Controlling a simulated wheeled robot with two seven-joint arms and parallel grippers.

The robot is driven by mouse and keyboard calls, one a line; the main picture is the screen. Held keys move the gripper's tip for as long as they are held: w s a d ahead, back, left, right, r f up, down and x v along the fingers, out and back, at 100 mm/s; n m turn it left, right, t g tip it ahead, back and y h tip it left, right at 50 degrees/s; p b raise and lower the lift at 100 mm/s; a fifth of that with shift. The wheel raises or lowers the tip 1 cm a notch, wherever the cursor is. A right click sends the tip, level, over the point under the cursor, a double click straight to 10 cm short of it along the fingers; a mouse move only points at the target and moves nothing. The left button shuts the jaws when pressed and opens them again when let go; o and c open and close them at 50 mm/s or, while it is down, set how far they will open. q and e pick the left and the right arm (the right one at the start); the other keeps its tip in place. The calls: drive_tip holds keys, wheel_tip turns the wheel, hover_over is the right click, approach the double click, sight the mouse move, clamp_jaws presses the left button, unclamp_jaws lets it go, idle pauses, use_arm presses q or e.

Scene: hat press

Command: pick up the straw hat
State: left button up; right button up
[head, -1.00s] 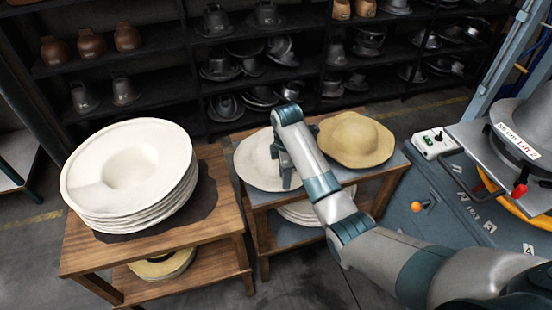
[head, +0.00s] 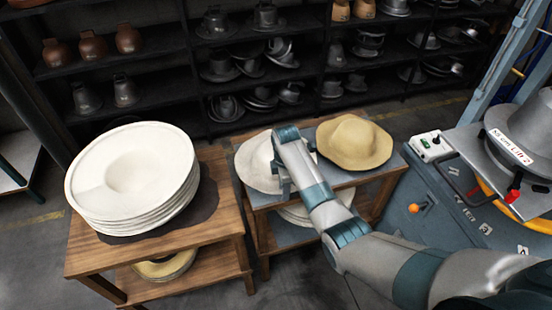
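The straw hat (head: 355,143), tan-yellow with a rounded crown and a wavy brim, lies crown up on the right part of the small wooden table (head: 262,199). My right gripper (head: 284,186) points down to the left of the straw hat, apart from it, over the white hat (head: 254,162) on the same table. Its fingers are small and partly hidden by my wrist, so I cannot tell whether they are open or touch the white hat. My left gripper is not in view.
A stack of white hat blanks (head: 131,178) stands on the wooden table (head: 222,215) at left. The blue press (head: 440,205) is at right, close to the straw hat's table. Dark shelves (head: 180,60) with metal hat moulds fill the back.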

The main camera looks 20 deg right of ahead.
drive_tip(key=shift+f, duration=0.25)
clamp_jaws()
drive_tip(key=shift+r, duration=0.2)
idle(0.3)
